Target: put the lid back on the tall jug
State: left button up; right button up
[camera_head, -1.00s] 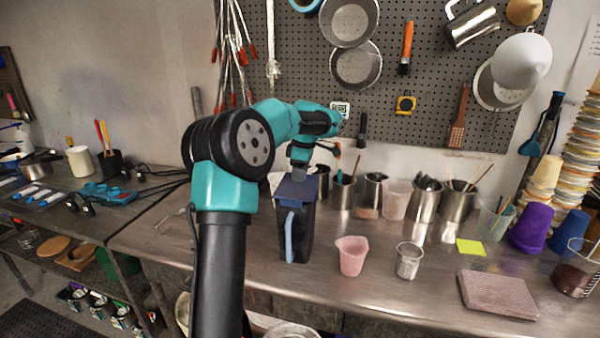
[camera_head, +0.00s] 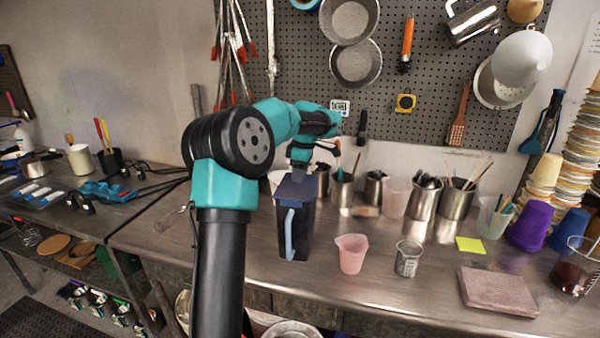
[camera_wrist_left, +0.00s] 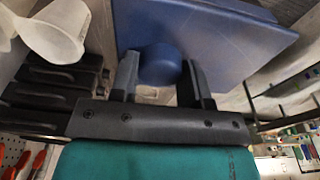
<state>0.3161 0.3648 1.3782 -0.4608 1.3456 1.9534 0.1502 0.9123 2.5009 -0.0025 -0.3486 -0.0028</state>
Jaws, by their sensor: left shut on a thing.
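The tall jug (camera_head: 297,232) is dark, with a light blue handle (camera_head: 289,235) on its front side, and stands upright on the metal bench. The blue lid (camera_head: 296,189) is at the jug's mouth and looks slightly tilted. I cannot tell whether it is seated or just above the rim. My left gripper (camera_head: 300,166) is above the lid, pointing down. In the left wrist view, its two fingers (camera_wrist_left: 158,82) are shut on the round knob (camera_wrist_left: 160,64) of the lid, whose flat blue plate (camera_wrist_left: 215,38) hides the jug's mouth. My right gripper is not in view.
A pink cup (camera_head: 351,253) and a small metal cup (camera_head: 408,258) stand to the right of the jug. Metal pots with tools (camera_head: 425,199) line the bench behind. A brownish block (camera_head: 497,291) lies at the right. A pegboard (camera_head: 420,90) rises behind.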

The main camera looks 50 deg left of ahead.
pick_arm(q)
jog(key=o, duration=1.5)
jog(key=shift+r, duration=0.1)
jog(key=shift+r, duration=3.45)
jog(key=shift+c, duration=0.6)
grip_shut()
jog(key=shift+f, duration=2.7)
